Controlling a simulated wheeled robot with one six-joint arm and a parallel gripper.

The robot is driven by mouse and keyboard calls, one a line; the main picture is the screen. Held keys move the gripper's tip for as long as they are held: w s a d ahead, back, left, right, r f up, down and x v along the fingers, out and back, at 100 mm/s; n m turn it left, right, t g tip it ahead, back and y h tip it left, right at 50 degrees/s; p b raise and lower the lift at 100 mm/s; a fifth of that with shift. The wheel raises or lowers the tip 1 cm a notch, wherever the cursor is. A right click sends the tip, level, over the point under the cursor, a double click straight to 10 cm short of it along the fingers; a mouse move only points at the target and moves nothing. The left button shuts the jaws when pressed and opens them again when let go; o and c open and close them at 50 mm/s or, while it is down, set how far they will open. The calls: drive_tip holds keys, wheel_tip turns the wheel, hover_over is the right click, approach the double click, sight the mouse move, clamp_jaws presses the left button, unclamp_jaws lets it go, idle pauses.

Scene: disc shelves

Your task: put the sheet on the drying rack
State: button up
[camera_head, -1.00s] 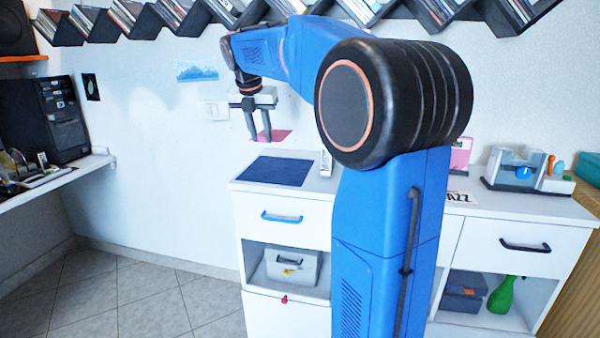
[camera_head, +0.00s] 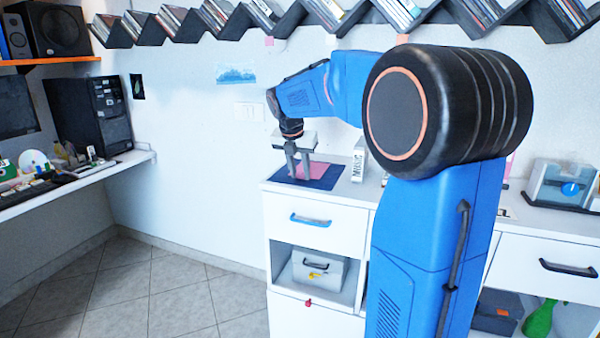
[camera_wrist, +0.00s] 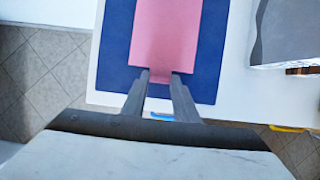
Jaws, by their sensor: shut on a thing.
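The sheet is a flat pink rectangle (camera_head: 316,170). It also shows in the wrist view (camera_wrist: 165,35), reaching away from my fingertips. My gripper (camera_head: 298,177) is shut on the sheet's near edge, and its fingers also show in the wrist view (camera_wrist: 160,73). Below the sheet is a flat dark blue panel (camera_head: 328,180) on the white cabinet top; its border shows around the sheet in the wrist view (camera_wrist: 115,50). I cannot tell whether the sheet touches the panel. I see nothing else that looks like a drying rack.
The white cabinet (camera_head: 315,238) has a blue-handled drawer and an open shelf with a grey box (camera_head: 318,271). A grey-white upright item (camera_head: 358,160) stands right of the panel. A desk with a black computer tower (camera_head: 88,115) is at the left. Disc shelves run above.

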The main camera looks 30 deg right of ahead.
drive_tip(key=shift+f, duration=0.2)
drive_tip(key=o, duration=1)
drive_tip(key=shift+r, duration=0.1)
drive_tip(key=v, duration=1.2)
drive_tip(key=shift+a, duration=0.15)
